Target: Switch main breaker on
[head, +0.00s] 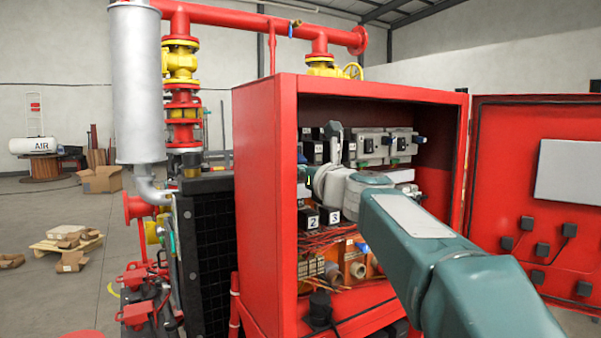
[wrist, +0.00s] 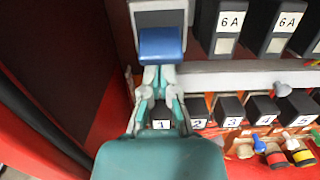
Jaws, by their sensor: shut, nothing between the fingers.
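In the wrist view, the main breaker (wrist: 160,17) is a grey and dark housing at the top, left of centre. Its blue handle (wrist: 162,45) sits at its lower end. My gripper (wrist: 160,72) is shut and empty, with its fingertips at the lower edge of the blue handle. I cannot tell whether they touch it. The fingers partly cover the space between the handle and the block labelled 1 (wrist: 161,124). In the head view, my arm reaches into the open red cabinet (head: 262,170), and my wrist hides much of the breaker area.
Blocks marked 6A (wrist: 230,25) stand right of the breaker. Numbered black blocks (wrist: 230,112) line up below a grey rail. The cabinet's left wall is close on the left. The open door (head: 545,190) stands at the right. Wiring and terminals fill the cabinet's lower part.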

